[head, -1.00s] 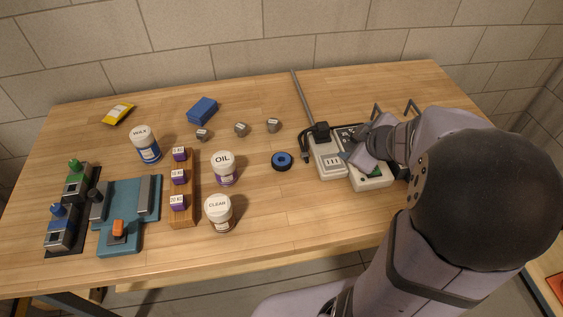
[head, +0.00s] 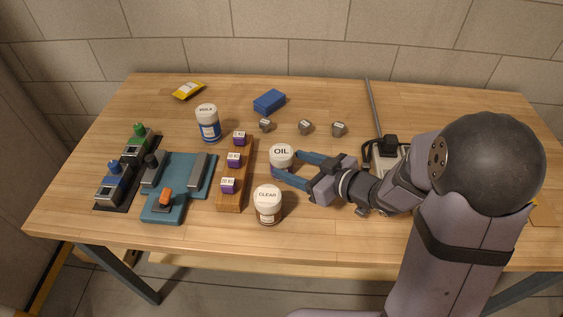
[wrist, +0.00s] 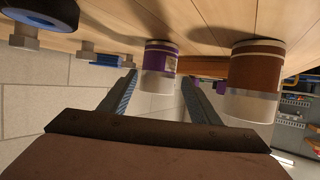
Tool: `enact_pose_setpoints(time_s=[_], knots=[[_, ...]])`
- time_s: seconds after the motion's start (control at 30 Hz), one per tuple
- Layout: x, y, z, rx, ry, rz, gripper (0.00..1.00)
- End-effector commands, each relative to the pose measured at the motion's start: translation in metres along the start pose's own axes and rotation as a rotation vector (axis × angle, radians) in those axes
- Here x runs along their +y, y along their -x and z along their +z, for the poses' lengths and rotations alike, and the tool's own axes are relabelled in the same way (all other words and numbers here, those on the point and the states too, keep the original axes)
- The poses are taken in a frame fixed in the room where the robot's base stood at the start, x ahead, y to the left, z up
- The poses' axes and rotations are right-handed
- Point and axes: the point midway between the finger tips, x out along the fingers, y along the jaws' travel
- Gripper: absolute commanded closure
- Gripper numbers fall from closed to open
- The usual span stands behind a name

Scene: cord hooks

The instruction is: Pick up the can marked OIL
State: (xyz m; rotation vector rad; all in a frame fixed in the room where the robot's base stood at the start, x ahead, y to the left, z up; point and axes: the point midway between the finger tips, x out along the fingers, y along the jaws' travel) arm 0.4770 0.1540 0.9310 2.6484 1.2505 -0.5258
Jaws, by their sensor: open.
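The can marked OIL (head: 281,153) stands upright on the table, with a white lid and a purple band. It also shows upside down in the wrist view (wrist: 160,58). My gripper (head: 287,164) is open and low over the table, coming from the can's right. In the wrist view my gripper (wrist: 160,77) has the can in line between its two blue fingers, with no grip on it. The can's lower right side is partly hidden by a finger. I cannot tell whether a finger touches it.
A can marked CLEAR (head: 268,207) stands close in front. A wooden rack with purple blocks (head: 232,190) is just left of the OIL can. A blue ring (wrist: 42,12) shows in the wrist view.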

Motion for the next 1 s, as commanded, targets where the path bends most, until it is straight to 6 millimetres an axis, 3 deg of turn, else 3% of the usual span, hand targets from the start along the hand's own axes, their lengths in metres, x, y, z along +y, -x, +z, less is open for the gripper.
enact_pose_setpoints(time_s=[0.2,0.63,1.0], knots=[[-0.001,-0.031,0.001,-0.002,0.0,-0.003,0.43],[0.0,-0.046,0.0,-0.001,0.0,-0.001,0.43],[0.002,-0.087,0.0,-0.002,0.001,-0.001,0.43]])
